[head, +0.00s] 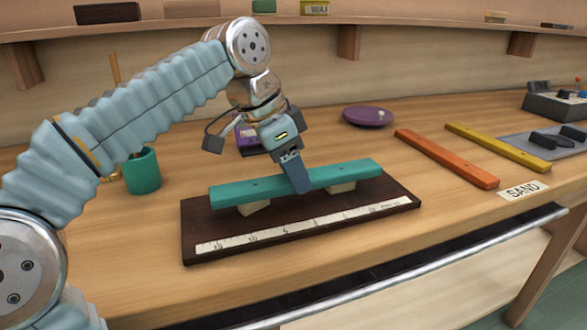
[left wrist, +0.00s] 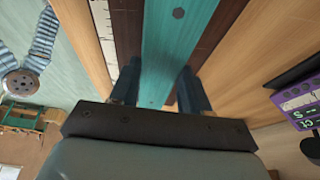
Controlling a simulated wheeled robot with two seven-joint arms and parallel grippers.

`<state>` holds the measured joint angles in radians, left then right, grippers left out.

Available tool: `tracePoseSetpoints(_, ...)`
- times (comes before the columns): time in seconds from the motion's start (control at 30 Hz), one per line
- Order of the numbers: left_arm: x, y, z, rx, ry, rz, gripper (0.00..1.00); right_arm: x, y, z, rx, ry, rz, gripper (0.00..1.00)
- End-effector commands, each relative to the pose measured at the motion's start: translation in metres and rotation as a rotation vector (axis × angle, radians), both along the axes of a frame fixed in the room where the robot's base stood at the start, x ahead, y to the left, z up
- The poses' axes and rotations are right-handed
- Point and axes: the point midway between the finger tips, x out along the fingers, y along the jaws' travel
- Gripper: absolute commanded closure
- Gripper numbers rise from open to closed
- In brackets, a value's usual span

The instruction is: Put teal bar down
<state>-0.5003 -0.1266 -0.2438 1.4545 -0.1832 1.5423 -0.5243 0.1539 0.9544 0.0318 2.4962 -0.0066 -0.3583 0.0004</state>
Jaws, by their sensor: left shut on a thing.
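The teal bar (head: 345,174) lies level across two pale wedge supports on a dark board (head: 190,235). A white ruler strip (head: 300,230) runs along the board's front edge. My left gripper (head: 298,180) comes down from above and is shut on the bar near its middle; one finger shows on the near side and hides a small part of it. In the left wrist view the bar (left wrist: 175,45) runs between the two fingers (left wrist: 158,85). Whether the bar fully rests on the supports is hard to tell. My right gripper is not in view.
An orange bar (head: 446,158) and a yellow bar (head: 497,146) lie to the right, near a SAND label (head: 523,190). A purple dish (head: 368,116) is behind. A metal rail (head: 400,266) runs along the front edge.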

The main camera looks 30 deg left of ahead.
Motion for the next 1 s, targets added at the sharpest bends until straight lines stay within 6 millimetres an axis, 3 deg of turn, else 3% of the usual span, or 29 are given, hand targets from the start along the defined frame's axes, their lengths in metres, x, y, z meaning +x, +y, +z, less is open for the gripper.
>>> tracePoseSetpoints(0.07, 0.000, 0.000, -0.001, 0.001, 0.003, -0.001, 0.90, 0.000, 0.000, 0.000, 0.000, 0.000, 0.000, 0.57)
tracePoseSetpoints(0.1, 0.000, 0.000, -0.002, 0.001, 0.004, 0.000, 0.52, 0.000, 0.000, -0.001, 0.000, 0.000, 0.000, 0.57)
tracePoseSetpoints(0.27, 0.000, -0.001, -0.001, 0.001, 0.004, -0.001, 0.28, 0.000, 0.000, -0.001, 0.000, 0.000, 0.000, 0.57)
tracePoseSetpoints(0.63, -0.002, 0.001, 0.005, 0.000, 0.002, 0.001, 0.28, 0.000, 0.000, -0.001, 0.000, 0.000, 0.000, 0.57)
tracePoseSetpoints(1.0, -0.023, 0.020, 0.078, 0.000, 0.000, 0.001, 0.28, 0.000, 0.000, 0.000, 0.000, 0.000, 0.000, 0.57)
